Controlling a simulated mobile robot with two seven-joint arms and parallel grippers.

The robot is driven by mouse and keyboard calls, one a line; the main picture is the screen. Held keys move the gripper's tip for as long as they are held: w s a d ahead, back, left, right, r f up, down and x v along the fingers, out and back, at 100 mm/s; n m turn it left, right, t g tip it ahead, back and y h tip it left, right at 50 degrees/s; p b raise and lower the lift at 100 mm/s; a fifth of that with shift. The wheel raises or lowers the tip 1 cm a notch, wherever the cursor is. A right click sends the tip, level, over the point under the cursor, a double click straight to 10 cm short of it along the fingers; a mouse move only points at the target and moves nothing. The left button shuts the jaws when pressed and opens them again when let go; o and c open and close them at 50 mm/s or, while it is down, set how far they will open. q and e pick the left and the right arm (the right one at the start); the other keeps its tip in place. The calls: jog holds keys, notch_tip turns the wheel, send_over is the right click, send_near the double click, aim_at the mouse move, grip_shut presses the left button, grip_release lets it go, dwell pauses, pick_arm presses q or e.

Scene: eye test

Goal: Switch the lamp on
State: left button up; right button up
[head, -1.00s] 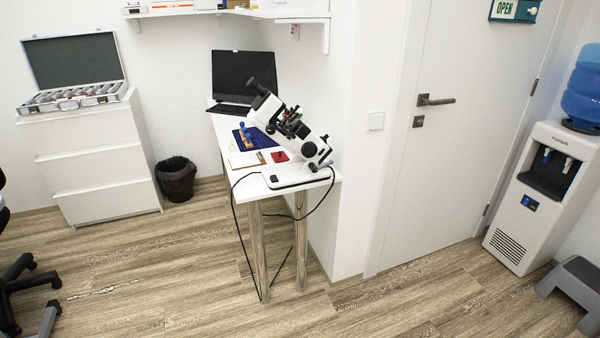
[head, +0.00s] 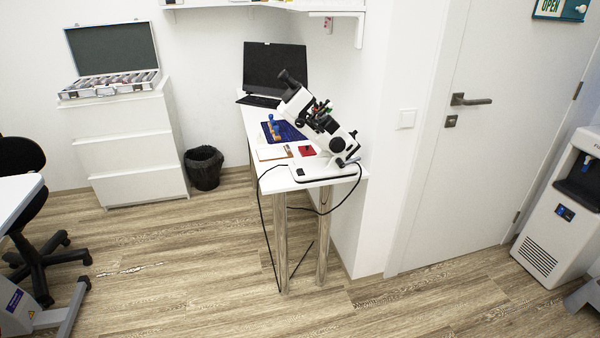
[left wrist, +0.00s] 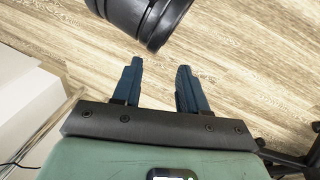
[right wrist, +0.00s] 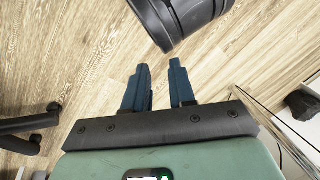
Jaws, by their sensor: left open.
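No separate lamp stands out in the head view. A white and black microscope (head: 318,128) stands tilted on the narrow white table (head: 309,181), and a black cable hangs from it. Whether any light on it is lit, I cannot tell. A white wall switch (head: 406,119) is on the wall between the table and the door. My left gripper (left wrist: 160,62) is open and empty above the wood floor in the left wrist view. My right gripper (right wrist: 159,63) is also open and empty above the floor. Neither gripper shows in the head view.
A black chair (head: 38,235) and another white table (head: 18,190) are at far left. A water dispenser (head: 560,215) stands right. The middle floor is clear.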

jog(key=s+a+r+g+p, duration=0.1)
jog(key=s+r+p, duration=0.1)
jog(key=r+p, duration=0.3)
jog(key=s+a+r+p, duration=0.1)
jog(key=s+r+p, duration=0.1)
jog(key=r+p, duration=0.2)
jog(key=s+a+r+g+y+p, duration=0.1)
jog(key=s+r+p, duration=0.1)
jog(key=r+p, duration=0.3)
jog(key=shift+s+r+n+g+p, duration=0.3)
grip_shut()
pick_arm(q)
jog(key=s+d+r+g+p, duration=0.1)
jog(key=s+r, duration=0.3)
jog(key=r, duration=0.5)
jog(key=s+d+r+g+h+p, duration=0.1)
jog(key=s+d+r+g+p, duration=0.1)
jog(key=r, duration=0.8)
jog(key=shift+s+d+r+m+g+p, duration=0.2)
jog(key=shift+s+d+m+g+p, duration=0.15)
jog(key=shift+s+d+p, duration=0.5)
pick_arm(e)
jog(key=shift+g, duration=0.5)
jog(key=r, duration=0.1)
jog(key=s+r, duration=0.1)
jog(key=r, duration=0.1)
jog(key=a+r, duration=0.1)
jog(key=shift+s+r, duration=0.25)
jog(key=shift+r, duration=0.15)
